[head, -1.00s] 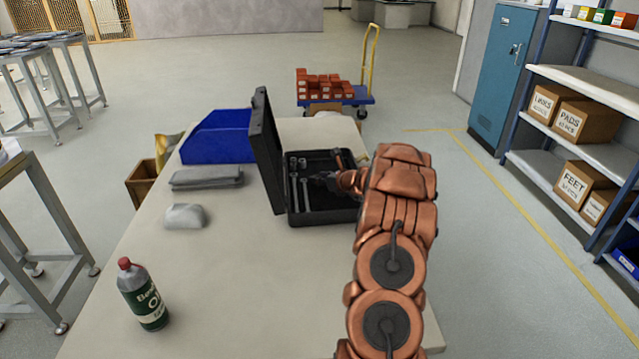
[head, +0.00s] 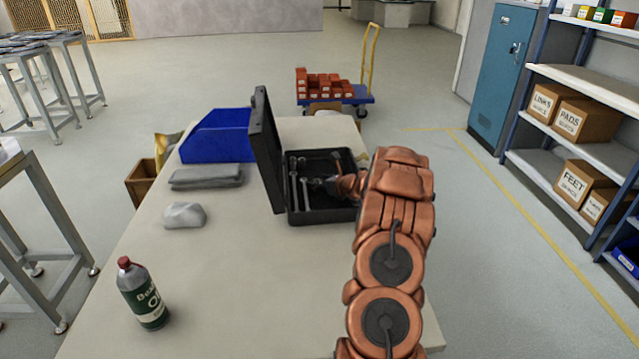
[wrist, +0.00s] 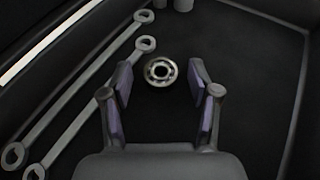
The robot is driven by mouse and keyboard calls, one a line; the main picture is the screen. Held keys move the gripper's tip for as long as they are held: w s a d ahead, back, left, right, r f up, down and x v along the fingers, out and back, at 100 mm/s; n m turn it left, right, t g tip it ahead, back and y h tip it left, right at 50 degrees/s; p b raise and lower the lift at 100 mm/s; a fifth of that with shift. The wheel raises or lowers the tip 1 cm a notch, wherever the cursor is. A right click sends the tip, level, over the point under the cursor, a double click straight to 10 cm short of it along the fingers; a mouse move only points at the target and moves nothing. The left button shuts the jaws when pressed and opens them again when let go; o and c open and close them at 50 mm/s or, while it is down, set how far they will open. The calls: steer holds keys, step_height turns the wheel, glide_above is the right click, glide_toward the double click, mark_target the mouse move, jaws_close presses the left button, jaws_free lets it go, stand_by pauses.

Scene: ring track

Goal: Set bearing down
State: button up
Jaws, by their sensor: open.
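The bearing (wrist: 161,72) is a small metal ring with balls. In the wrist view it is ahead of my open gripper (wrist: 163,95), roughly centred between the fingertips, with no finger touching it. It is over the dark floor of the open black toolbox (head: 345,213); I cannot tell if it rests flat on that floor. In the head view my gripper (head: 322,184) reaches into the toolbox from the right. The bearing cannot be made out there.
Wrenches (wrist: 75,115) lie along the toolbox's left side. Small metal cylinders show at its far end. The raised lid (head: 268,150) stands on the left. A blue bin (head: 218,138), grey cloth (head: 206,178), pale lump (head: 184,215) and bottle (head: 143,295) sit on the table (head: 240,290).

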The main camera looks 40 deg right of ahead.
steer(key=shift+r, duration=0.2)
steer(key=b+v, duration=0.1)
steer(key=v, duration=1.1)
stand_by(0.3)
